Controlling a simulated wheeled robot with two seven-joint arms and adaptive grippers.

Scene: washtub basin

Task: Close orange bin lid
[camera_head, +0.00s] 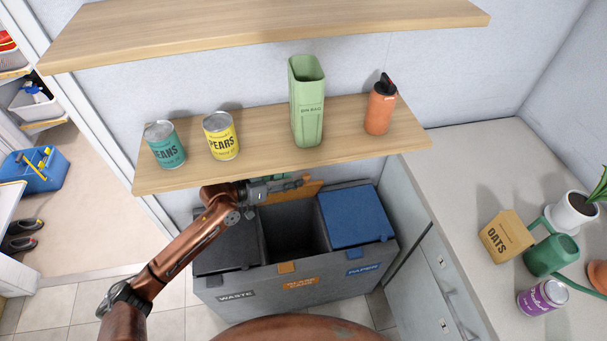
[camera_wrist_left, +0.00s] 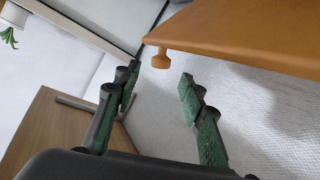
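The grey bin unit (camera_head: 300,303) stands below the shelf and has three compartments. The middle one, with an orange label, is uncovered and its dark inside shows. Its orange lid (camera_head: 312,188) stands raised at the back, partly hidden by my left gripper and the shelf. In the left wrist view the orange lid (camera_wrist_left: 240,35) fills the upper right, with a small knob-like tab at its corner. My left gripper (camera_head: 292,184) is at the raised lid, under the shelf edge. In the wrist view its green-padded fingers (camera_wrist_left: 158,90) are apart with nothing between them. My right gripper is out of view.
The dark waste lid (camera_head: 228,250) and blue paper lid (camera_head: 354,215) are down. The wooden shelf (camera_head: 270,152) overhangs the bins, holding two cans, a green container (camera_head: 308,115) and an orange bottle (camera_head: 380,107). A counter (camera_head: 460,170) with several items is at right.

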